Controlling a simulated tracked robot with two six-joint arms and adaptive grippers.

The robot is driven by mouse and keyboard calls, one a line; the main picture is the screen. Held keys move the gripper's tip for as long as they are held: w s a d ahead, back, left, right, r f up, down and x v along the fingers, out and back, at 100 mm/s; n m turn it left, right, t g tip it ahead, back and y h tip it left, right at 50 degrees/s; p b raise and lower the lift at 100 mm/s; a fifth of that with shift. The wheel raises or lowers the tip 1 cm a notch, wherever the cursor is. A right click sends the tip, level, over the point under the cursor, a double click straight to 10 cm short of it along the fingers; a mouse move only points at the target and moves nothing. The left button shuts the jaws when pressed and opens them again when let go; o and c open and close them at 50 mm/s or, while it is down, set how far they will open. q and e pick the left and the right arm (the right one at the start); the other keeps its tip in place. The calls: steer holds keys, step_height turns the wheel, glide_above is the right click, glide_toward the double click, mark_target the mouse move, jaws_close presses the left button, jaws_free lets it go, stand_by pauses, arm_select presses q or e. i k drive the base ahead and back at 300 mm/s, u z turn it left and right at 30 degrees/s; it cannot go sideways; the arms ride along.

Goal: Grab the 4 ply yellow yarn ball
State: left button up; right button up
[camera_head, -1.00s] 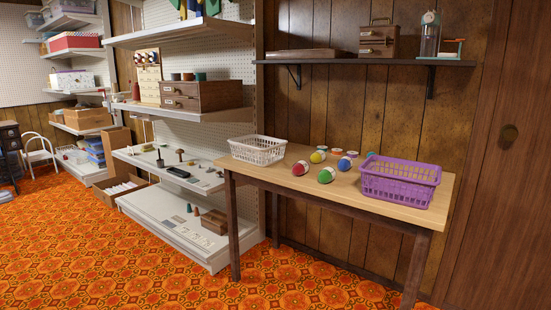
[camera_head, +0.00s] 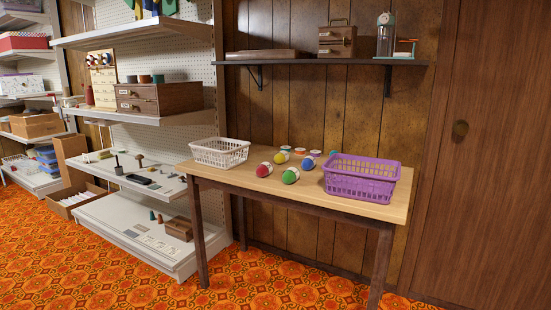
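The yellow yarn ball (camera_head: 282,157) sits on the wooden table (camera_head: 248,180), toward the back middle. A red ball (camera_head: 264,170) and a green ball (camera_head: 290,175) lie in front of it, and a blue ball (camera_head: 308,163) lies to its right. The balls have pale bands, but any ply marking is too small to read. Neither of my grippers is in view.
A white basket (camera_head: 220,152) stands at the table's left end and a purple basket (camera_head: 361,178) at its right. Several small round items lie along the back edge. White shelving (camera_head: 140,220) stands left of the table. The patterned carpet (camera_head: 120,285) in front is clear.

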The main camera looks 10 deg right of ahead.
mark_target(281, 157)
steer(key=i, duration=1.65)
steer(key=z, duration=0.05)
